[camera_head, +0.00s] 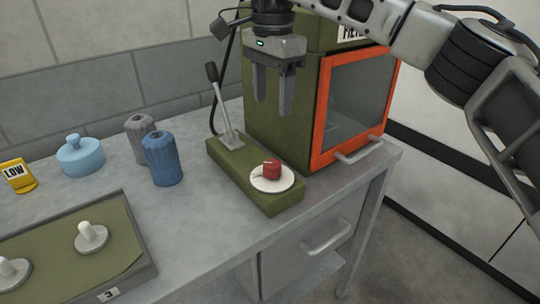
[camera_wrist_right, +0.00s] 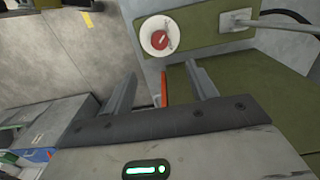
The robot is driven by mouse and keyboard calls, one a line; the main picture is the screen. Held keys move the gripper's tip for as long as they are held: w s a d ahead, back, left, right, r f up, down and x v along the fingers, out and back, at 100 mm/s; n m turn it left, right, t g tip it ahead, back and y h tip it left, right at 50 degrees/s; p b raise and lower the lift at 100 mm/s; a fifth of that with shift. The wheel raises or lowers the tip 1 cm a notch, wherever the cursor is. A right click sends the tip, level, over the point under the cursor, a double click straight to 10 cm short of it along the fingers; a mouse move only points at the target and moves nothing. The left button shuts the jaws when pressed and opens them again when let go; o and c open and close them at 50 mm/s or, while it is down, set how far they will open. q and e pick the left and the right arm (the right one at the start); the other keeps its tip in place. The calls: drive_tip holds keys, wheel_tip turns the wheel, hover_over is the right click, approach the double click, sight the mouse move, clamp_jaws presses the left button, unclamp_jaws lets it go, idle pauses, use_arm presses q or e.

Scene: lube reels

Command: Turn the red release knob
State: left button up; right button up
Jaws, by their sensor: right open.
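The red release knob (camera_head: 271,168) sits on a round white dial plate at the front right end of a green control box (camera_head: 225,165) on the bench. In the right wrist view the knob (camera_wrist_right: 160,40) shows beyond the fingertips, on its white disc. My right gripper (camera_head: 272,108) hangs fingers down above and behind the knob, in front of the green cabinet. It is open, empty and apart from the knob. The fingers also show in the right wrist view (camera_wrist_right: 160,80). My left gripper is not in view.
A lever (camera_head: 222,105) with a black grip stands on the control box left of the knob. The green cabinet (camera_head: 262,120) has an orange-framed door (camera_head: 355,100). A tray (camera_head: 75,250) with white pegs lies at front left.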

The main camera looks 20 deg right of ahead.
sight(272, 163)
wheel_tip(272, 163, down, 16)
drive_tip(key=shift+d+r+p, duration=0.1)
drive_tip(key=shift+r+p, duration=0.1)
drive_tip(key=shift+p, duration=0.8)
drive_tip(key=c, duration=1)
